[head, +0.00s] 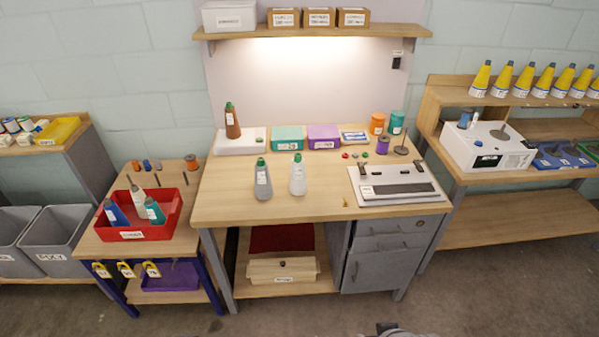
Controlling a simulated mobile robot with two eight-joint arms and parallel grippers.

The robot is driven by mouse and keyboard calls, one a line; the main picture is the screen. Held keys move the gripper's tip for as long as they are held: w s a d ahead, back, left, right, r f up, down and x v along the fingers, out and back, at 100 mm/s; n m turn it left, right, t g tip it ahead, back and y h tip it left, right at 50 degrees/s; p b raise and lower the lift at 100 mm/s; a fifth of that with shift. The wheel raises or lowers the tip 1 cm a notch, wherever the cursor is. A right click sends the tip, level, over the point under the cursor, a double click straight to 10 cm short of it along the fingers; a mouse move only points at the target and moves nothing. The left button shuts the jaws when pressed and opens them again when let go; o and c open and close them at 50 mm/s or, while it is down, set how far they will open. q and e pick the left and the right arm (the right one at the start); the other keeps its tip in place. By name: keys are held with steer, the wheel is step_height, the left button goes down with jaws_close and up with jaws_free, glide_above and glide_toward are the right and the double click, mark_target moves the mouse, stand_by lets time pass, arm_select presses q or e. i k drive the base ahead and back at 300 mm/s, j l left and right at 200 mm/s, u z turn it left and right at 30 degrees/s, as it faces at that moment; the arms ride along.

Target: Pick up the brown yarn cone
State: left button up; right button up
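The brown yarn cone (232,122) stands upright at the back left of the wooden workbench (330,208), on or just at the white tray (222,147). It has a green tip and a white label. Nothing touches it from above. Neither of my grippers shows in the head view, so their state is hidden.
A grey cone (263,181) and a white cone (298,177) stand in front of the brown one. Teal (287,139) and purple (323,137) boxes sit to its right. A shelf (320,31) hangs above. The bench's front left is clear.

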mark_target(233, 129)
steer(key=i+j+u, duration=0.3)
steer(key=i+j, duration=0.2)
steer(key=i+j+u, duration=0.35)
steer(key=i+j, duration=0.15)
steer(key=i+j+u, duration=0.3)
steer(key=i, duration=0.3)
